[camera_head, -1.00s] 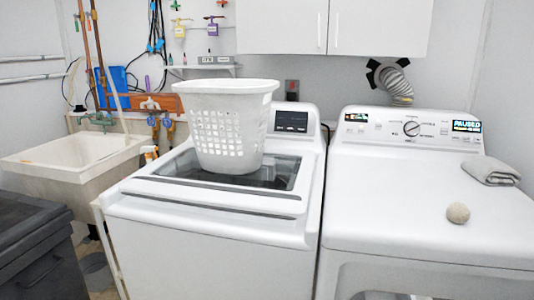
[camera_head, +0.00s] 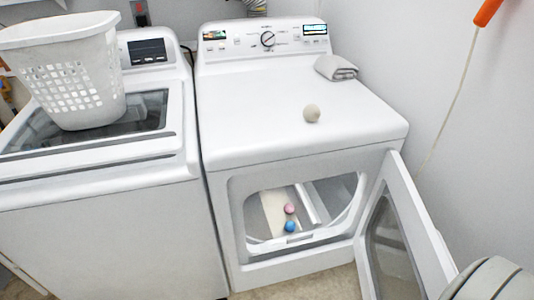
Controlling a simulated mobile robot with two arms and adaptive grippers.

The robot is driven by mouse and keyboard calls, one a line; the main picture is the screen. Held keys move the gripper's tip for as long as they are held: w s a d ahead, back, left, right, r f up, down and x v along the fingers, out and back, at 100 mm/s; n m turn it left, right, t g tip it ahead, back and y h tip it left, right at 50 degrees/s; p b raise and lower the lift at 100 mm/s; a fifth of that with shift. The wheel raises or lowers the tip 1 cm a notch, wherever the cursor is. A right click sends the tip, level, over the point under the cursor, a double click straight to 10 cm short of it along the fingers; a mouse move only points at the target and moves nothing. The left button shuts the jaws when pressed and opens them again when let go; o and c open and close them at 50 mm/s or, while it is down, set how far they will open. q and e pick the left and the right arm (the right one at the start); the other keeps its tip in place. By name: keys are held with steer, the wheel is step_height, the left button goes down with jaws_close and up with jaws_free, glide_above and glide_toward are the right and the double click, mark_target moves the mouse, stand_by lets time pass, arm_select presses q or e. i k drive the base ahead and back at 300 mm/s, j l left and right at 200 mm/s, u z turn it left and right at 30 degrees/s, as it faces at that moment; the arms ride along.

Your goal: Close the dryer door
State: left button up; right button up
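The white dryer (camera_head: 290,95) stands right of the washer. Its door (camera_head: 400,235) is open, hinged at the right side of the opening and swung out towards me. The door has a white frame and a dark window. The dryer opening (camera_head: 300,205) shows a pink ball (camera_head: 289,208) and a blue ball (camera_head: 290,226) inside. Neither of my grippers shows in the view.
The white washer (camera_head: 110,225) with a white laundry basket (camera_head: 70,75) on it is at left. A beige ball (camera_head: 311,113) and a folded grey towel (camera_head: 335,67) lie on the dryer top. A grey rounded shape (camera_head: 490,282), unclear what, fills the lower right corner.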

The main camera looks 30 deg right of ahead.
mark_target(434, 267)
steer(key=j+z, duration=0.1)
steer(key=z, duration=0.75)
steer(key=k+j+z, duration=0.1)
steer(key=z, duration=0.3)
